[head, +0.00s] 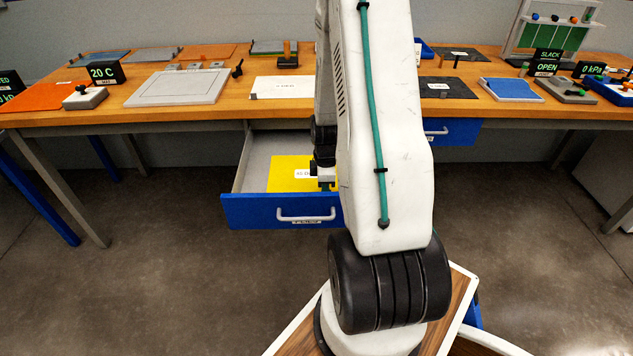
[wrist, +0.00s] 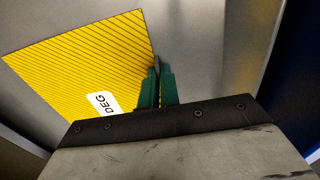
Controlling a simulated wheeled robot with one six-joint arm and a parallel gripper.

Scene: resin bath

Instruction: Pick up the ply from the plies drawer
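The plies drawer (head: 265,210) is pulled out under the bench, with a blue front and grey inside. A yellow ply (head: 287,172) with a white label lies in it; the arm hides its right part. In the wrist view the yellow ply (wrist: 85,60) shows fine diagonal stripes and a label reading "DEG". My gripper (head: 326,186) is down in the drawer at the ply. In the wrist view the green fingers of my gripper (wrist: 160,85) stand close together at the ply's edge, with a dark piece and a yellow sliver between them. Whether they clamp it is unclear.
The wooden bench (head: 220,108) above the drawer carries a grey frame plate (head: 180,87), a white sheet (head: 285,87), a dark plate (head: 445,88), a blue pad (head: 511,89) and several displays. Another blue drawer front (head: 460,131) is to the right. The floor in front is clear.

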